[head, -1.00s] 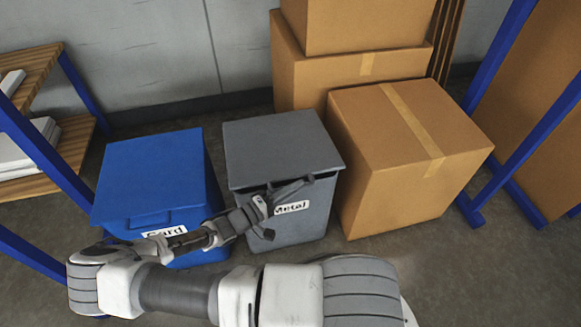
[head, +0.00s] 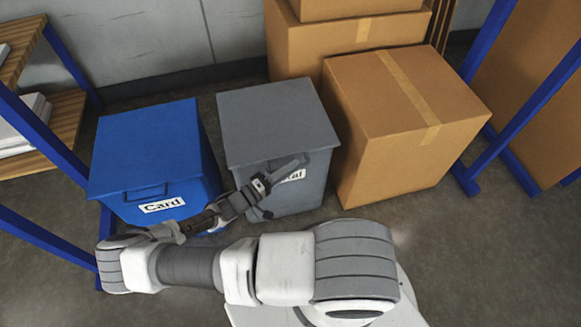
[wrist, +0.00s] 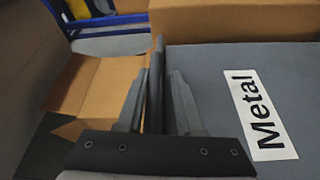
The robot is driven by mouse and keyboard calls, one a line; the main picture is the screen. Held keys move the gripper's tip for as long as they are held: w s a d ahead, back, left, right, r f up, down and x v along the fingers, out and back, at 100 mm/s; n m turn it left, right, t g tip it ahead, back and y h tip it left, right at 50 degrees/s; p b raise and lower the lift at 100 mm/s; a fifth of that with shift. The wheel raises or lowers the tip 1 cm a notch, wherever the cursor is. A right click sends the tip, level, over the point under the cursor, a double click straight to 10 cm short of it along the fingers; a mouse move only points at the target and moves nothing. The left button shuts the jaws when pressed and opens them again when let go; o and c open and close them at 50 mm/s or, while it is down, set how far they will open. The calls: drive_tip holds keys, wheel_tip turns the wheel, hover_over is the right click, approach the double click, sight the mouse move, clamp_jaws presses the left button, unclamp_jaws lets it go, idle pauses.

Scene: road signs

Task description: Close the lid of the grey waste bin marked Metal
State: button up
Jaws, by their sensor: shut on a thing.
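The grey waste bin (head: 300,198) marked Metal stands in the middle of the head view, with its flat grey lid (head: 275,115) lying over the top. No clear gap shows under the lid's front edge, though my gripper partly covers that edge. My gripper (head: 287,176) is at the bin's front, just under the lid edge, and covers part of the Metal label. In the wrist view my gripper (wrist: 160,80) is shut on a thin dark grey part, apparently the lid handle. The Metal label (wrist: 264,115) is to its right on the bin's front.
A blue bin (head: 150,150) marked Card stands closed to the left. A cardboard box (head: 400,130) is close on the right, with more boxes (head: 350,45) behind. Blue-framed shelves (head: 40,130) are at the far left. Bare floor (head: 440,225) lies at the front right.

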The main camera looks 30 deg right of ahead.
drive_tip(key=shift+o, duration=1.1)
drive_tip(key=shift+f, duration=0.15)
drive_tip(key=shift+o, duration=0.3)
drive_tip(key=s+a+p, duration=0.2)
drive_tip(key=a, duration=1.5)
drive_tip(key=shift+a+f, duration=0.15)
drive_tip(key=shift+f, duration=0.25)
drive_tip(key=shift+s+r, duration=0.1)
